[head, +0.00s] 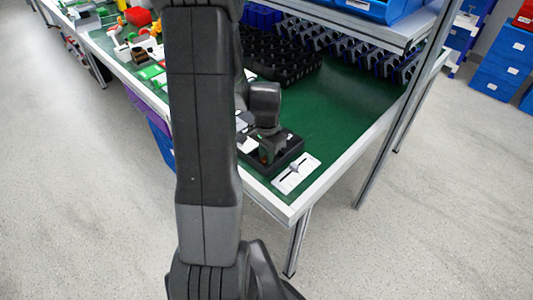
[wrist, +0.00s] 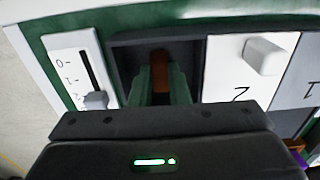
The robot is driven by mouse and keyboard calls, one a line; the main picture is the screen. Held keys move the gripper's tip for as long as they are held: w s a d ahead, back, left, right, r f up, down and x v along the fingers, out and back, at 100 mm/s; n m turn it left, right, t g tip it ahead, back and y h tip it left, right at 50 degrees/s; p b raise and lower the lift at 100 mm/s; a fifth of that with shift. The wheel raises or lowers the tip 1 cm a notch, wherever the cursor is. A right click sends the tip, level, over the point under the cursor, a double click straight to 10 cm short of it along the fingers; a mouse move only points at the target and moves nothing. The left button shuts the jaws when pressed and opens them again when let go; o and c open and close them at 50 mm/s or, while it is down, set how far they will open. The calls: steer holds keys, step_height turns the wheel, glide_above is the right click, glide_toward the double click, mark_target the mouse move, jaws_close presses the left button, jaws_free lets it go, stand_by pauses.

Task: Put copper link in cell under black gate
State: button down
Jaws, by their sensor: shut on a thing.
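My gripper (wrist: 158,88) is shut on the copper link (wrist: 161,68), a brown-orange piece between its two green fingers. The fingers and link are over or inside a dark open cell (wrist: 126,58) of the black tray (head: 286,157). I cannot tell whether the link touches the cell floor; my gripper body hides its near part. Right of this cell is a white plate marked 2 (wrist: 227,82) with a pale raised knob (wrist: 264,55). I cannot make out a black gate for certain. In the head view my gripper (head: 266,155) points down at the tray.
A white slider panel (wrist: 78,62) with a slot and grey knob (wrist: 96,100) lies close left of the cell. A grey plate marked 1 (wrist: 302,88) is farther right. The green table (head: 340,110) is bare behind the tray; black racks (head: 285,60) stand farther back.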

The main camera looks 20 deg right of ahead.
steer(key=shift+f, duration=0.2)
steer(key=c, duration=1.4)
jaws_free()
step_height(320, 180, up, 12)
steer(key=shift+r+p, duration=0.2)
steer(key=shift+p, duration=0.15)
